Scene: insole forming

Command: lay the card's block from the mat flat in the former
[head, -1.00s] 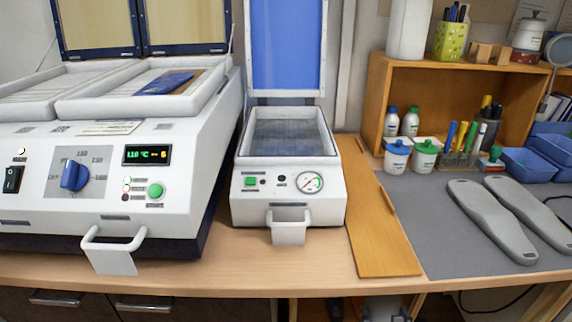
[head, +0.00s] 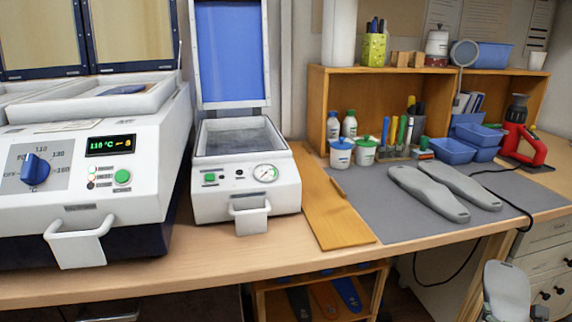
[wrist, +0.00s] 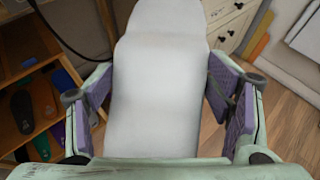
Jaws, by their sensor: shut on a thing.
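My gripper (wrist: 158,105) is shut on a pale grey, foot-shaped block (wrist: 158,80), with a finger on each long side in the wrist view. This block also shows at the lower right of the head view (head: 507,290), in front of the bench and clear of it. Two more grey foot-shaped blocks (head: 428,192) lie side by side on the dark grey mat (head: 400,222). The former (head: 246,195) is the small white machine with a gauge; its blue-sheeted lid (head: 229,50) stands open and its bed (head: 240,140) looks empty. I cannot make out the card.
A white heater (head: 90,160) stands left of the former, its display showing 110 °C. A wooden board (head: 328,205) lies between former and mat. Bottles, pots, pens, blue bins (head: 452,151) and a red tool (head: 523,140) line the back. A shelf of insoles (head: 320,300) is below.

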